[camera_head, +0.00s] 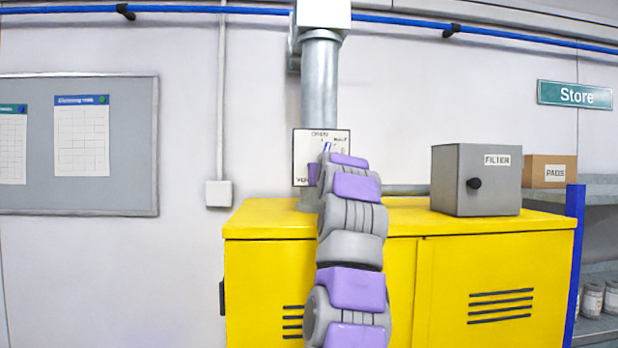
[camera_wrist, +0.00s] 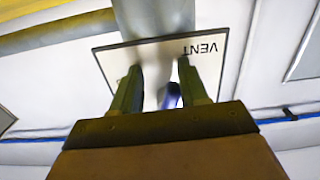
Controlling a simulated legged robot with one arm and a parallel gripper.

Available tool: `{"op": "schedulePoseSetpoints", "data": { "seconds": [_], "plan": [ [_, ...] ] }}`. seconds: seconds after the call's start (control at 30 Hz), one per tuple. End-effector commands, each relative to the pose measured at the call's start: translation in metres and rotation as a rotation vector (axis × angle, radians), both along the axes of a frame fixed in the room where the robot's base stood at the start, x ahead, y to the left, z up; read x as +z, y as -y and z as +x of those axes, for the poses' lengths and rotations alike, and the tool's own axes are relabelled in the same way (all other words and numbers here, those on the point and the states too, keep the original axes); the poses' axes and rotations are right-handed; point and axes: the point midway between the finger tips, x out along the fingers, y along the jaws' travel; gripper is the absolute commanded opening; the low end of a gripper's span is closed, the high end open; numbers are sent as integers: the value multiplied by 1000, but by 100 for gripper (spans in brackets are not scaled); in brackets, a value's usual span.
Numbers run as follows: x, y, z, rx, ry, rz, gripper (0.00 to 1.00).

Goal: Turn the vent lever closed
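The white vent panel (camera_head: 304,152) is fixed to the grey vertical pipe above the yellow cabinet. OPEN is printed at its top, and more lettering at its right is partly hidden by my arm. In the wrist view the panel (camera_wrist: 213,59) appears upside down, with VENT readable. A blue part, likely the vent lever (camera_wrist: 172,96), shows between the fingers of my gripper (camera_wrist: 157,78), closer to the right finger. The fingers are apart, in front of the panel. Whether either touches the lever is unclear. In the head view my arm hides most of the gripper and the lever.
The yellow cabinet (camera_head: 480,280) stands below the panel. A grey FILTER box (camera_head: 476,180) sits on it, right of my arm. A PADS carton (camera_head: 548,171) is on the shelf behind at right. A noticeboard (camera_head: 130,140) hangs at left.

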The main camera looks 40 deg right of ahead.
Motion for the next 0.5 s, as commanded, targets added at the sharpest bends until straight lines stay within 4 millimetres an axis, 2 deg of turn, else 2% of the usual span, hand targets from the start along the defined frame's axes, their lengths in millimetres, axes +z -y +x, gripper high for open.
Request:
{"op": "schedulePoseSetpoints", "data": {
  "seconds": [0.07, 0.3, 0.5],
  "plan": [
    [1, -2, -10, -9, 3, -4, 40],
    [13, -33, -28, -9, 10, -24, 40],
    [15, -47, -40, -6, 13, -28, 40]
  ]
}}
